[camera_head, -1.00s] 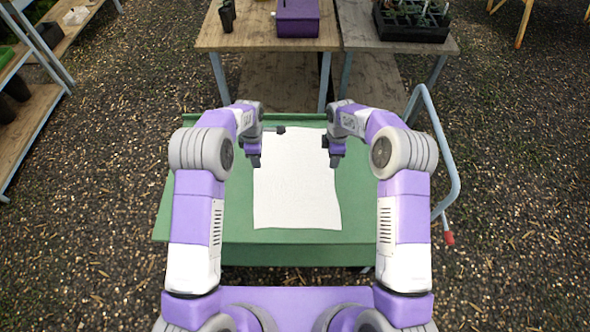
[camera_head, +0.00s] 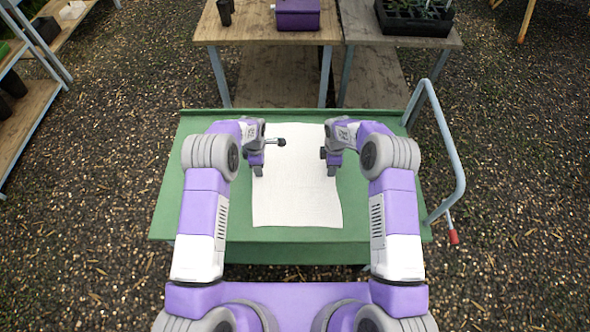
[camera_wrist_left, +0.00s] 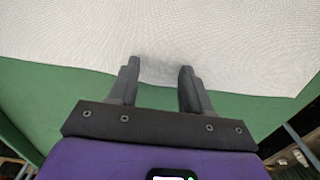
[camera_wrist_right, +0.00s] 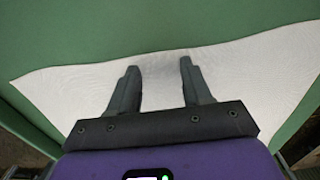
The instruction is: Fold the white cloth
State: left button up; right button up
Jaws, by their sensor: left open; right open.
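The white cloth (camera_head: 297,190) lies spread flat and unfolded on the green table top (camera_head: 385,215), running from near its far edge towards the near edge. My left gripper (camera_head: 258,171) is over the cloth's left edge. In the left wrist view its fingers (camera_wrist_left: 160,78) are apart, with the cloth's edge (camera_wrist_left: 70,30) running past them and nothing gripped. My right gripper (camera_head: 331,170) is over the cloth's right edge. In the right wrist view its fingers (camera_wrist_right: 157,72) are apart over the cloth (camera_wrist_right: 255,75), tips close to its edge. I cannot tell whether the fingers touch the cloth.
The green top is bare on both sides of the cloth. A bent metal handle (camera_head: 458,170) with a red tip stands at the right. Wooden tables (camera_head: 270,32) with a purple box (camera_head: 297,15) and a black plant tray (camera_head: 413,18) stand beyond. Shelves (camera_head: 25,105) are at the left.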

pick_arm(q)
jog(key=shift+f, duration=0.15)
pick_arm(e)
jog(key=shift+f, duration=0.2)
dwell(0.4)
pick_arm(q)
jog(key=shift+f, duration=0.1)
grip_shut()
pick_arm(e)
jog(key=shift+s, duration=0.1)
grip_shut()
